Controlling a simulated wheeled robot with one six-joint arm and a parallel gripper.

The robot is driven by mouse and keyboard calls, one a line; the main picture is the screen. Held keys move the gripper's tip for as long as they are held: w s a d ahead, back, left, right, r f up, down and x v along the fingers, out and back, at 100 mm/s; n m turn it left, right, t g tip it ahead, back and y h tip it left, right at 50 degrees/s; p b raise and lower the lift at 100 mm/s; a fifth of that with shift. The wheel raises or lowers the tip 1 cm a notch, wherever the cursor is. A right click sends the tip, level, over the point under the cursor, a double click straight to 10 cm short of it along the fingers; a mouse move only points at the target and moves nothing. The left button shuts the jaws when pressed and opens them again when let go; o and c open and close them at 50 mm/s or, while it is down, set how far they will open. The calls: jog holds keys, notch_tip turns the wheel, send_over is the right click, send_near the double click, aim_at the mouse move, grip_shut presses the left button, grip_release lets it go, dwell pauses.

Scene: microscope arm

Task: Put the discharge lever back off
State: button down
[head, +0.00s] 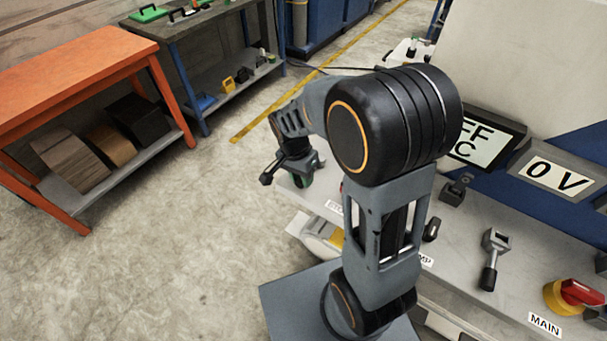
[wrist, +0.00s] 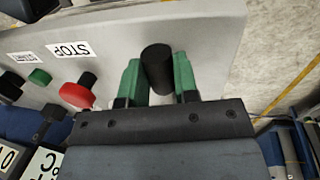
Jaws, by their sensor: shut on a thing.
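My gripper (wrist: 157,76), with green fingers, is shut on a black cylindrical grip (wrist: 157,62) close to the end of the grey control panel (wrist: 215,45). No label for this grip shows, so I cannot read whether it is the discharge lever. In the head view my gripper (head: 303,178) is at the panel's far left end, and my arm hides most of what it holds. Another lever, grey with a black grip (head: 489,277), stands on the panel to the right of my arm.
A red button (wrist: 76,95) by the STOP label (wrist: 70,49) and a green button (wrist: 39,76) sit near my gripper. A red and yellow switch (head: 575,294) is by the MAIN label (head: 545,324). An orange bench (head: 75,75) stands left; the floor (head: 200,230) between is clear.

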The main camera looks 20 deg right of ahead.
dwell(0.3)
jog(key=c, duration=0.9)
grip_release()
jog(key=shift+o, duration=0.2)
jog(key=shift+r, duration=0.1)
notch_tip(320, 180, up, 13)
jog(key=w+a, duration=0.1)
jog(key=w, duration=0.1)
jog(key=shift+w+a+r, duration=0.15)
jog(key=shift+a+r, duration=0.05)
jog(key=shift+a, duration=0.1)
jog(key=s+d+f+n+t+y, duration=0.1)
jog(key=s+n+t, duration=0.4)
jog(key=s+n, duration=0.5)
jog(key=shift+s+d+f+n+t, duration=0.3)
jog(key=shift+d, duration=0.4)
